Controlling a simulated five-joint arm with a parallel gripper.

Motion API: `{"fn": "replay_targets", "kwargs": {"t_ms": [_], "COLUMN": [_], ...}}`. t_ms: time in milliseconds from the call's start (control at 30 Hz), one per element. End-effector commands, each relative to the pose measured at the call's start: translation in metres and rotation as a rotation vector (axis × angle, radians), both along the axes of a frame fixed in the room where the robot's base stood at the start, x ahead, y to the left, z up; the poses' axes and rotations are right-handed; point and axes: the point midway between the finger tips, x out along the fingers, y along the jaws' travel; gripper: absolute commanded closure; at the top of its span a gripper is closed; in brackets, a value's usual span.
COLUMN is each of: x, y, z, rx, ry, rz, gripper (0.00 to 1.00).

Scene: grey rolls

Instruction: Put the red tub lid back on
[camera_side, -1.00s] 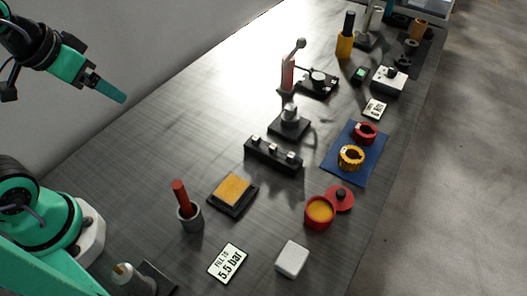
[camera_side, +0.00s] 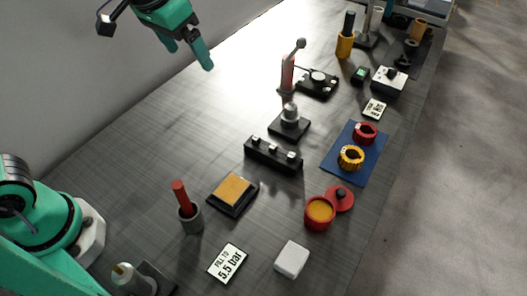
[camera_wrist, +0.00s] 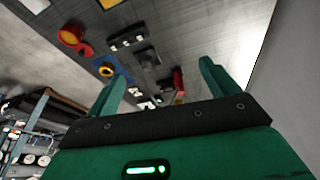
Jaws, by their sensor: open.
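The red tub (camera_side: 318,214) stands uncovered near the right edge of the bench, with orange-yellow contents showing. Its red lid (camera_side: 343,202) with a dark knob (camera_side: 341,193) lies beside it, on its upper right; I cannot tell if they touch. In the wrist view the tub (camera_wrist: 70,37) and lid show at the upper left. My gripper (camera_side: 190,58) is open and empty, raised high at the upper left of the side view, far from the tub and lid. Its two green fingers (camera_wrist: 160,88) stand apart in the wrist view.
A white block (camera_side: 291,260) and a "5.5 bar" card (camera_side: 227,263) lie in front of the tub. A black bar with white knobs (camera_side: 273,155) is behind it. A blue mat (camera_side: 343,172) holds a yellow and a red ring. The bench's left middle is clear.

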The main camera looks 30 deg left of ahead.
Motion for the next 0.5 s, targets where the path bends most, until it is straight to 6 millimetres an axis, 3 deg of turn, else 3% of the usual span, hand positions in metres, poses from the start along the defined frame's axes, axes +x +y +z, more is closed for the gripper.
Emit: {"fn": "replay_targets", "kwargs": {"t_ms": [200,500], "x": [0.033,0.066], "y": [-0.047,-0.117], "z": [-0.012,-0.04], "rx": [0.006,0.024], "ry": [0.054,0.121], "rz": [-0.045,-0.101], "gripper": [0.13,0.13]}}
